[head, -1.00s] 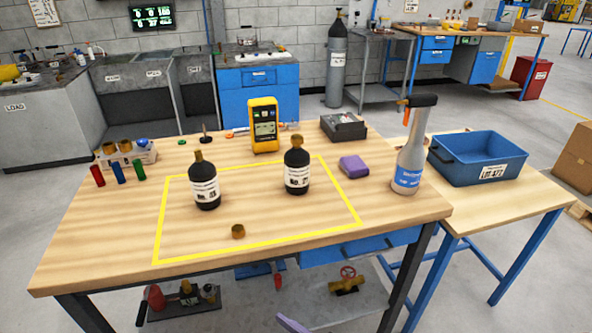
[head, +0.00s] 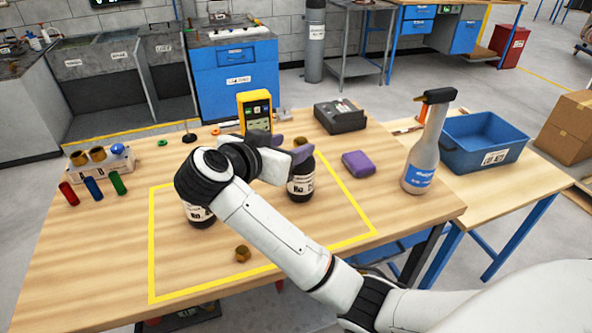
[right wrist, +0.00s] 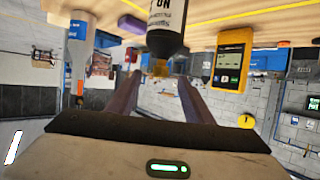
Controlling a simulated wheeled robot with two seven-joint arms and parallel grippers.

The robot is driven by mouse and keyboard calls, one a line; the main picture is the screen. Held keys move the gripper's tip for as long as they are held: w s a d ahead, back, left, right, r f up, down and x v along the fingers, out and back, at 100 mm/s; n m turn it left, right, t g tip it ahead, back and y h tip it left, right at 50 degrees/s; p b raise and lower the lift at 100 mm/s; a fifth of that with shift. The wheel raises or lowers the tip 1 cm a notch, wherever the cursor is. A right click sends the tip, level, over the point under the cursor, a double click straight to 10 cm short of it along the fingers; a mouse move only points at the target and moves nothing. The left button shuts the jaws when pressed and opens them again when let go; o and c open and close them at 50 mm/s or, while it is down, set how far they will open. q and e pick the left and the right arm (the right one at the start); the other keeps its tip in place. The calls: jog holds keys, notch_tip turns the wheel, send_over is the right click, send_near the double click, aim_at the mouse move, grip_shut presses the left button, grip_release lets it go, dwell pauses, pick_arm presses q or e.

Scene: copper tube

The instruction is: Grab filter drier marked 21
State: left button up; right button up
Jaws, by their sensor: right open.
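Two black filter driers with white labels and brass tops stand upright on the wooden table (head: 100,240). The right-hand drier (head: 300,186) is partly covered by my right gripper (head: 291,148). The left-hand drier (head: 200,214) is mostly hidden behind my right arm. I cannot read a 21 on either label. My right gripper is open, its purple fingers beside the upper part of the right-hand drier. In the right wrist view, which is upside down, one drier (right wrist: 166,40) shows with its brass top between the open fingers (right wrist: 157,90). My left gripper is not in view.
A yellow meter (head: 255,110) stands behind the driers. A loose brass fitting (head: 242,254) lies in the yellow-taped area. A purple block (head: 358,163), a spray bottle (head: 421,150) and a dark device (head: 340,117) are to the right. A blue bin (head: 483,145) is further right.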

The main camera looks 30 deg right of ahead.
aim_at(299, 144)
jog(key=x, duration=0.4)
jog(key=shift+s, duration=0.15)
jog(key=shift+f+x, duration=0.2)
jog(key=shift+x, duration=1.25)
jog(key=shift+f+x, duration=0.2)
jog(key=shift+x, duration=1.3)
jog(key=shift+a, duration=0.2)
grip_shut()
jog(key=shift+r, duration=0.1)
